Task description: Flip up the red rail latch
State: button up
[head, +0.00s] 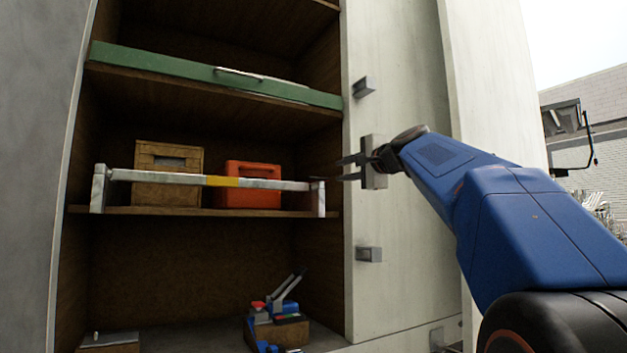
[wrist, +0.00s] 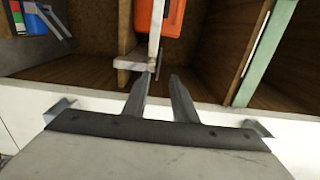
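A pale rail (head: 262,184) with a yellow section runs across the front of the middle shelf between two upright end posts. In the wrist view the rail (wrist: 155,36) runs away from my gripper. A thin dark piece (head: 318,179) sticks out at its right end; I cannot make out a red latch there. My gripper (head: 342,168) points left just right of that end, in front of the cabinet's right frame. In the wrist view my gripper (wrist: 158,80) is open and empty, its fingertips close to the rail end but apparently apart from it.
Behind the rail stand a tan crate (head: 168,162) and an orange case (head: 250,184). A green rail (head: 180,72) crosses the upper shelf. Blue-and-grey clamp tools with a small red part (head: 258,305) sit low down. Metal brackets (head: 363,87) protrude from the right frame.

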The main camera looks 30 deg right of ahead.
aim_at(316, 178)
jog(key=w, duration=1.7)
jog(key=shift+a, duration=0.35)
grip_shut()
jog(key=shift+f, duration=0.1)
dwell(0.5)
